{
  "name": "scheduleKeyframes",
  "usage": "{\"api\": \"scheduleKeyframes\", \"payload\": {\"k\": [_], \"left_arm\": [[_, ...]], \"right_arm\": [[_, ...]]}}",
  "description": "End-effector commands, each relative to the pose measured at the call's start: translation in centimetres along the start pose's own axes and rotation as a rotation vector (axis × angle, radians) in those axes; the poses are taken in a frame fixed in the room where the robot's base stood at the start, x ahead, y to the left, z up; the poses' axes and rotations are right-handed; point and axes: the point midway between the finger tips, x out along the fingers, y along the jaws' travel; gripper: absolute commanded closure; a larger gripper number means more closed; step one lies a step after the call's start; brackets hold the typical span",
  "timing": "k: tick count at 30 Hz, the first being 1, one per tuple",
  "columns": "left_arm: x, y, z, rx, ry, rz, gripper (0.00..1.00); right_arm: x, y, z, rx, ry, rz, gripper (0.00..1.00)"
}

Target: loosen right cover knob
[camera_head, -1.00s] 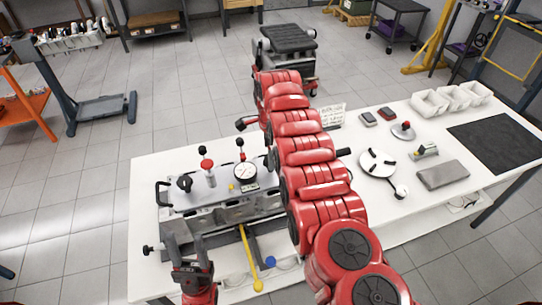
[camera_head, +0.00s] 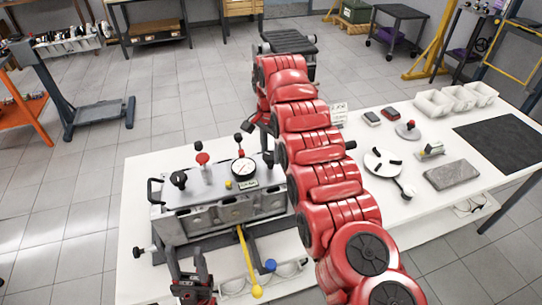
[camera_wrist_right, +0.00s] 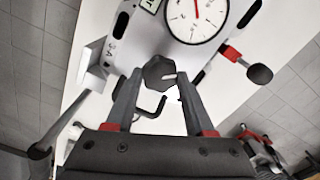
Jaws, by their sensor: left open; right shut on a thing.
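The right cover knob (camera_wrist_right: 158,73), dark and lobed with a pale mark, sits between the fingertips of my right gripper (camera_wrist_right: 160,80) in the right wrist view. The gripper is shut on it. In the head view my red right arm hides most of that gripper and the cover's right end. The cover (camera_head: 210,193) is a grey plate on a metal engine block (camera_head: 225,212), with the left cover knob (camera_head: 179,179) and a white dial gauge (camera_head: 243,167). My left gripper (camera_head: 187,268) is open and empty, at the block's front left.
A valve with a red collar and black handle (camera_wrist_right: 258,73) stands close to the right gripper. A yellow-ended lever (camera_head: 249,262) and blue ball (camera_head: 270,265) extend in front of the block. Trays (camera_head: 457,98), a round plate (camera_head: 382,163) and a grey slab (camera_head: 451,174) lie on the table's right side.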

Motion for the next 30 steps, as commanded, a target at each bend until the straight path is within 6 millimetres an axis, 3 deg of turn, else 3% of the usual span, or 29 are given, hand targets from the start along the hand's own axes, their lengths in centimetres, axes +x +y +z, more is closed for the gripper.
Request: {"api": "scheduleKeyframes", "payload": {"k": [8,30], "left_arm": [[-0.3,0.0,0.1,0.000,0.000,0.000,0.50],[1.1,-0.1,-0.2,0.000,0.000,0.000,0.50]], "right_arm": [[-0.1,0.0,0.0,-0.260,0.000,0.001,1.00],[-0.2,0.0,0.1,-0.961,-0.002,0.001,1.00]]}}
